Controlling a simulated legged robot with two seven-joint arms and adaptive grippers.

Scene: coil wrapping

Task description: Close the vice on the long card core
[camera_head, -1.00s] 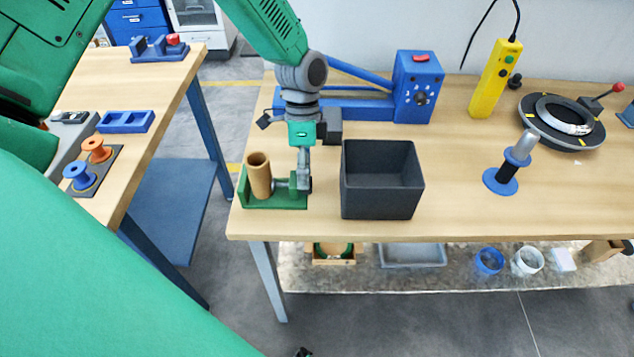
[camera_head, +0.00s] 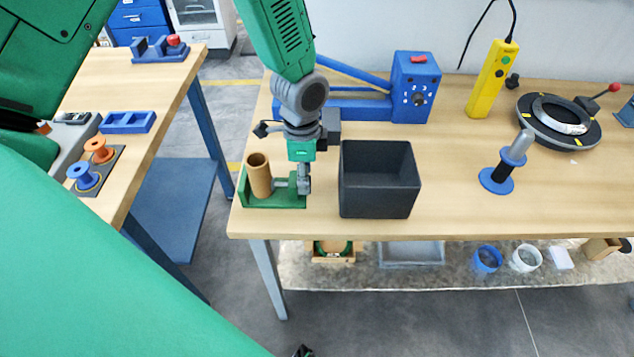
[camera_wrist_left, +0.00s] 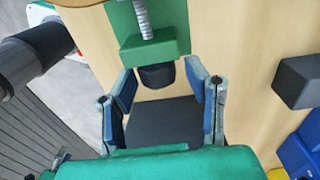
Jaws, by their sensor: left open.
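The green vice (camera_head: 275,201) stands at the left front corner of the workbench. The long brown card core (camera_head: 259,176) stands upright in it, towards its left side. My left gripper (camera_head: 304,186) points down at the right end of the vice, by the screw. In the left wrist view the vice's green block (camera_wrist_left: 155,48), the threaded screw (camera_wrist_left: 143,18) and a dark knob (camera_wrist_left: 157,76) show. The open fingers of my left gripper (camera_wrist_left: 160,74) lie on either side of the knob, with gaps visible. My right gripper is not in view.
A dark open bin (camera_head: 380,205) stands close to the right of my left gripper. A blue machine (camera_head: 412,90) stands behind. A yellow pendant (camera_head: 493,82), a blue-based stand (camera_head: 497,181) and a black ring (camera_head: 559,135) are further right. The front right bench top is clear.

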